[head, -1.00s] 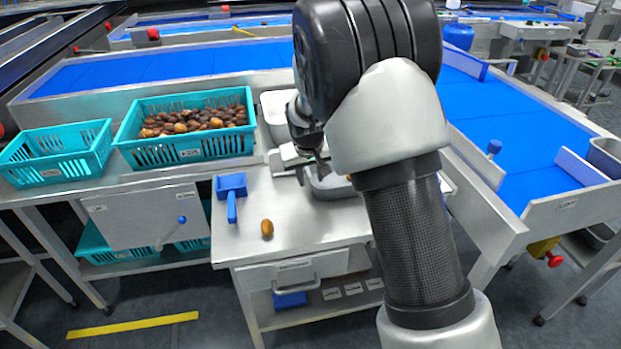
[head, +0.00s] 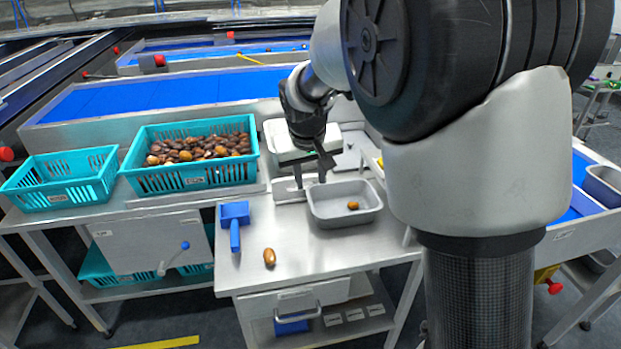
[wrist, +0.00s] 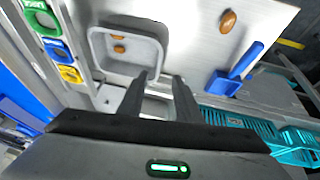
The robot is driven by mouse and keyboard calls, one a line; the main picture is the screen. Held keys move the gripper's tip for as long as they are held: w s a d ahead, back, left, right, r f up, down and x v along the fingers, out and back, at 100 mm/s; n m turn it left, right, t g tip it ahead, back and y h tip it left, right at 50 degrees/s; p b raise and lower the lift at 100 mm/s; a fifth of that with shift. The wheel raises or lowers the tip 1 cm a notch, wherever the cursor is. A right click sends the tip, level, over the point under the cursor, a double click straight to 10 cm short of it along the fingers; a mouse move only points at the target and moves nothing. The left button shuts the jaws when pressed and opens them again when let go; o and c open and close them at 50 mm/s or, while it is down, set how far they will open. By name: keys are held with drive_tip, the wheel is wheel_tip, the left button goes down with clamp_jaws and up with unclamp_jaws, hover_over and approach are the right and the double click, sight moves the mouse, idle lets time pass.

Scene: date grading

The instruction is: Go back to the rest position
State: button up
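My gripper (head: 312,183) is open and empty, above the back left of the steel worktable (head: 290,245). In the wrist view its two fingers (wrist: 160,88) stand apart with nothing between them, near the edge of a grey tray. The tray (head: 325,218) holds a brown date (head: 353,205); the wrist view shows two brown shapes in the tray (wrist: 97,60), and I cannot tell if one is a reflection. Another date (head: 269,257) lies alone on the worktable near its front edge. It also shows in the wrist view (wrist: 228,21).
A blue scoop-like tool (head: 235,213) lies left of the tray. A teal crate full of dates (head: 190,178) and an empty teal crate (head: 60,193) stand to the left. Blue conveyor belts (head: 150,97) run behind.

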drive_tip(key=s+d+r+m+y, duration=0.1)
drive_tip(key=s+d+r, duration=0.3)
drive_tip(key=s, duration=0.3)
drive_tip(key=s+d+r+m, duration=0.1)
drive_tip(key=s+d+r, duration=0.3)
drive_tip(key=s+r, duration=0.15)
drive_tip(key=s+d, duration=0.3)
drive_tip(key=s, duration=1.4)
wheel_tip(320, 180, up, 19)
drive_tip(key=p, duration=1.9)
drive_tip(key=shift+w+t, duration=0.3)
drive_tip(key=shift+t, duration=0.1)
